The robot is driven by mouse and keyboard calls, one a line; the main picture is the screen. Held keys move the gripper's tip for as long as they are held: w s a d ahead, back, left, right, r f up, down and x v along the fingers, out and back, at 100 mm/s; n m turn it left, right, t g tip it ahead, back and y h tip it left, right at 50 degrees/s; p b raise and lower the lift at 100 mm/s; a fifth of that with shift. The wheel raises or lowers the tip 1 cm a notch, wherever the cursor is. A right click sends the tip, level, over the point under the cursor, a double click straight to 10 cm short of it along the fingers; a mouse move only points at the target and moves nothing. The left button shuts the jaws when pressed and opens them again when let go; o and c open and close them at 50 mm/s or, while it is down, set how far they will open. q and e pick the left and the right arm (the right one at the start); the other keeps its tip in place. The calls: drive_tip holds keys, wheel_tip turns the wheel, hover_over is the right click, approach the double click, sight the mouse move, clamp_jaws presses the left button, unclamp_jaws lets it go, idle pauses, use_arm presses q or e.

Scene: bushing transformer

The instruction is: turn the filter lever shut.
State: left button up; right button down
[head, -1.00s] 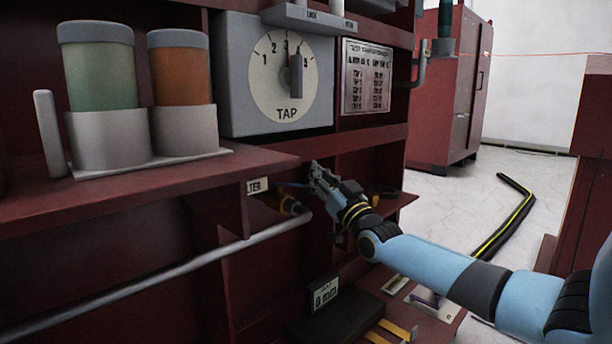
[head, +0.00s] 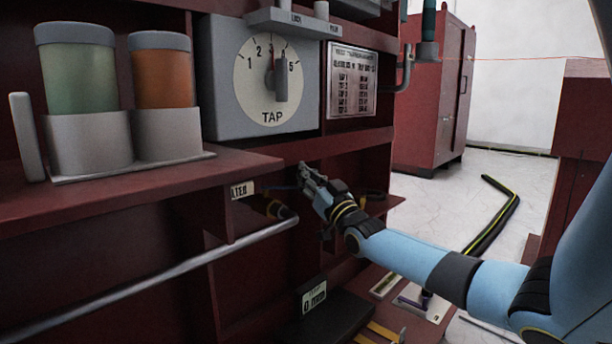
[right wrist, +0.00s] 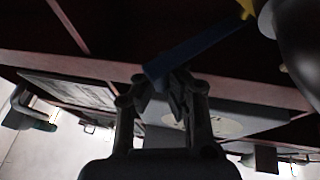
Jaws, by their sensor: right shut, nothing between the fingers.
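The filter lever is a blue bar (right wrist: 200,48) in the right wrist view, running from a yellow fitting at the top right to just in front of my fingertips. In the head view only a thin dark-blue bit of it (head: 287,187) shows beside the yellow valve (head: 268,207) and the filter label (head: 243,189). My right gripper (head: 306,172) is shut and empty by the lever's free end. In the right wrist view its fingertips (right wrist: 172,88) lie close to the lever; I cannot tell whether they touch. My left gripper is out of view.
A grey pipe (head: 150,283) runs from the valve to the lower left. The red shelf (head: 120,192) with two jars is above left. The tap dial box (head: 222,100) is above my gripper.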

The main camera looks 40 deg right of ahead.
drive_tip(key=c, duration=1.5)
unclamp_jaws()
drive_tip(key=shift+s+d+f, duration=0.1)
drive_tip(key=shift+s+d, duration=0.05)
drive_tip(key=shift+d, duration=0.05)
drive_tip(key=shift+o, duration=0.7)
drive_tip(key=shift+a, duration=0.1)
drive_tip(key=v, duration=1.2)
